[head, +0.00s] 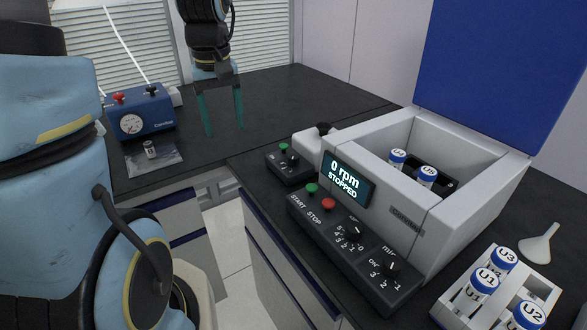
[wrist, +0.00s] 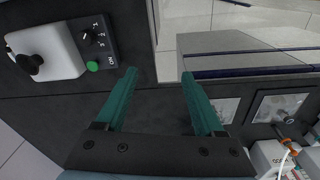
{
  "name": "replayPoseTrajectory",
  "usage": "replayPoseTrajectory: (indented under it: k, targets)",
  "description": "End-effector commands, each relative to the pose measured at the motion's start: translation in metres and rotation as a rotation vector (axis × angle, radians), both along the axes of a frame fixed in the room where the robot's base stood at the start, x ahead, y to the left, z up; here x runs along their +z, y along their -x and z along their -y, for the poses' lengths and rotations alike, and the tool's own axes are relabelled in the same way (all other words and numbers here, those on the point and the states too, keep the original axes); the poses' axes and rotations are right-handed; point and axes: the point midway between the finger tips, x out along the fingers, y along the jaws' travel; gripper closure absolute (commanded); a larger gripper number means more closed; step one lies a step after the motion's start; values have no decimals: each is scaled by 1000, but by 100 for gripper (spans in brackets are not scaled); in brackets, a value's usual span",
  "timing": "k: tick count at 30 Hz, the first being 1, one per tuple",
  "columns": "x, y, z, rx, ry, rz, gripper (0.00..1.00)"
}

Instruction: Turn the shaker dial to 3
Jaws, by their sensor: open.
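The shaker is a small white box (wrist: 45,52) with a black cup on top and a dark control panel. It shows at the upper left of the wrist view, and its panel (head: 280,170) shows behind the centrifuge in the head view. The panel carries a black dial (wrist: 87,36) with numbers beside it and a green button (wrist: 93,66). I cannot read the dial's setting. My gripper (head: 222,128) is open and empty, its teal fingers pointing down, left of the shaker and apart from it. The fingers also show in the wrist view (wrist: 159,74).
A centrifuge (head: 440,225) with an open blue lid and its own knobs stands right of the shaker. A tube rack (head: 540,284) and a funnel (head: 537,245) lie at the right. A blue gauge box (head: 139,118) stands at the left. The counter behind my gripper is clear.

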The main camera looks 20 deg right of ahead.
Motion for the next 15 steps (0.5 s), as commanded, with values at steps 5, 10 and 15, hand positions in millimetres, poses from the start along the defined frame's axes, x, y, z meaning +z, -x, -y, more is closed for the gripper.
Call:
replayPoseTrajectory:
  k: [5,10,15]
  targets:
    - [-21,-13,103,105,-5,-46,30]
    - [-16,-8,150,179,-16,-65,30]
    - [-20,-6,158,199,-22,-72,30]
